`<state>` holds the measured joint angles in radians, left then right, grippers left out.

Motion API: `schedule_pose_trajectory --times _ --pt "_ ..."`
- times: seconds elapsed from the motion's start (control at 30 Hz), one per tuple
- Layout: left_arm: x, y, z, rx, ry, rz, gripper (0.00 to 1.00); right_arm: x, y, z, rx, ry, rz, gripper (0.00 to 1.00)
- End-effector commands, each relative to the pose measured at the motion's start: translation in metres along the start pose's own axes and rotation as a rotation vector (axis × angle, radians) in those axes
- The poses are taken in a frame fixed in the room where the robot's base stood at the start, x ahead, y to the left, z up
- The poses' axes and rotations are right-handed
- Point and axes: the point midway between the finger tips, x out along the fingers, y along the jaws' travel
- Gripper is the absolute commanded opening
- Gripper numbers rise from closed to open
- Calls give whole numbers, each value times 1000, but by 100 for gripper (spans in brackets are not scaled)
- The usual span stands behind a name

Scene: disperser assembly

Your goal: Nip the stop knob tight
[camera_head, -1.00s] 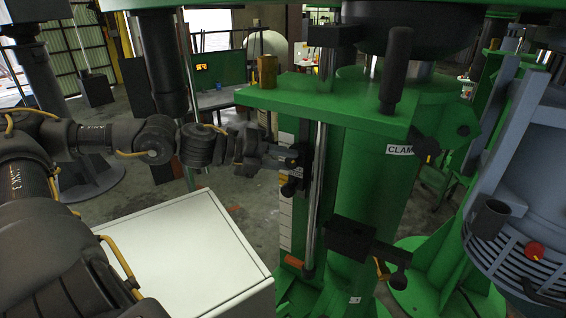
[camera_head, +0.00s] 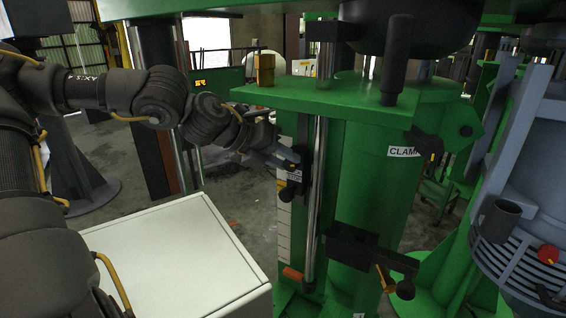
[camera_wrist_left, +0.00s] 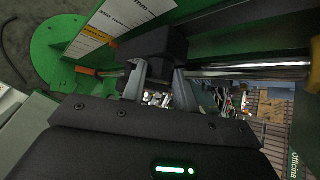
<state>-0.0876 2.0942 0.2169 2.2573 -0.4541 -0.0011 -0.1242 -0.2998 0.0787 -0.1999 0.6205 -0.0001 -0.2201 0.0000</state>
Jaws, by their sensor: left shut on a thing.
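The black stop (camera_head: 300,172) sits on the bright vertical rod (camera_head: 317,200) in front of the green column, beside a pale scale strip. My left gripper (camera_head: 290,160) reaches it from the left, at the stop's upper part. In the left wrist view, the two grey fingers of my left gripper (camera_wrist_left: 158,82) reach to the black stop block (camera_wrist_left: 158,45) on the rod. The gripper is shut on the stop knob, which is mostly hidden between the fingers. My right gripper is not in view.
A white cabinet (camera_head: 170,255) stands below my left arm. A green plate (camera_head: 330,102) with an upright black handle (camera_head: 396,60) overhangs the stop. A black clamp block (camera_head: 352,246) is lower right on the column. A grey-blue motor housing (camera_head: 530,200) stands at right.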

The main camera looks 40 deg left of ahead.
Motion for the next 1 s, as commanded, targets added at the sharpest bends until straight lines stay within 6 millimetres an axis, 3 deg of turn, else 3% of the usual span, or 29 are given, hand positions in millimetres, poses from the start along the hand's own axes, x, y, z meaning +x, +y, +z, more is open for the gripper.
schedule_pose_trajectory --times 0.3,0.33,0.5,0.8,1.0 --pt "-1 -2 2 2 -5 -2 7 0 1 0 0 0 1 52" --pt "-1 -2 2 2 -5 -2 32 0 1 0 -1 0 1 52" --pt "-1 -1 2 1 -4 -1 51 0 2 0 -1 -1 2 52" --pt "-2 -1 1 1 -2 0 51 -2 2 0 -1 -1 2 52" --pt "-23 -3 4 0 -4 -3 51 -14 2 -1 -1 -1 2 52"
